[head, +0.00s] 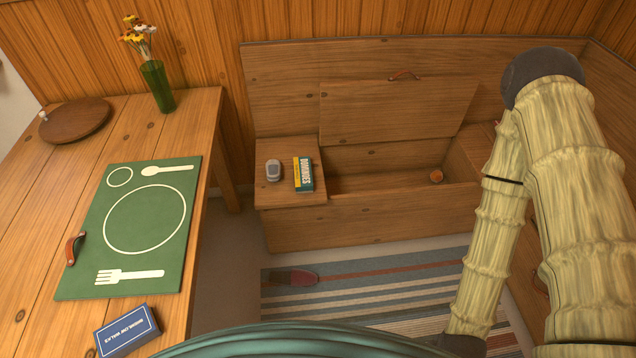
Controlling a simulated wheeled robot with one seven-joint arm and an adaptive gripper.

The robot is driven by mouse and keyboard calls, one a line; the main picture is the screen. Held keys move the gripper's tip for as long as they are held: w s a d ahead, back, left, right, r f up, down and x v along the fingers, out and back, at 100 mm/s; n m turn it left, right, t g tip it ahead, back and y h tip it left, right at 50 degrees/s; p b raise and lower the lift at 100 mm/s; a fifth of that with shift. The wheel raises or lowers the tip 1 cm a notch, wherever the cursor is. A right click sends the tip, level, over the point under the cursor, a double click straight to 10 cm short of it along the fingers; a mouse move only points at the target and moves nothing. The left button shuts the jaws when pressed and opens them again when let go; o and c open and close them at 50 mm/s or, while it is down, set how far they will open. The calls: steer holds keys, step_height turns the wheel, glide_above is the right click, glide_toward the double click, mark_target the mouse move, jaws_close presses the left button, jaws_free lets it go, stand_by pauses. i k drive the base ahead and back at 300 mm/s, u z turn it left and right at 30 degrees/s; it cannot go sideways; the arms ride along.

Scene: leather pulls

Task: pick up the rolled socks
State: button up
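My arm comes down on the right side of the picture, in front of the bench's right part. Its lower end reaches the bottom edge, and my gripper does not show. Part of the compartment's floor is hidden by the bench front.
A dark red and grey object (291,278) lies on the striped rug (370,290). The table (30,230) at left holds a green placemat (190,226), vase (157,88) and blue box (127,331).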

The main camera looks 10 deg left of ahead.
mark_target(273, 166)
steer(key=z, duration=0.55)
steer(key=k, duration=0.75)
steer(key=z, duration=0.35)
steer(key=i, duration=1.3)
steer(key=u, duration=1.2)
steer(key=i, duration=0.8)
steer(key=u, duration=1.15)
steer(key=i, duration=0.2)
steer(key=u, duration=0.25)
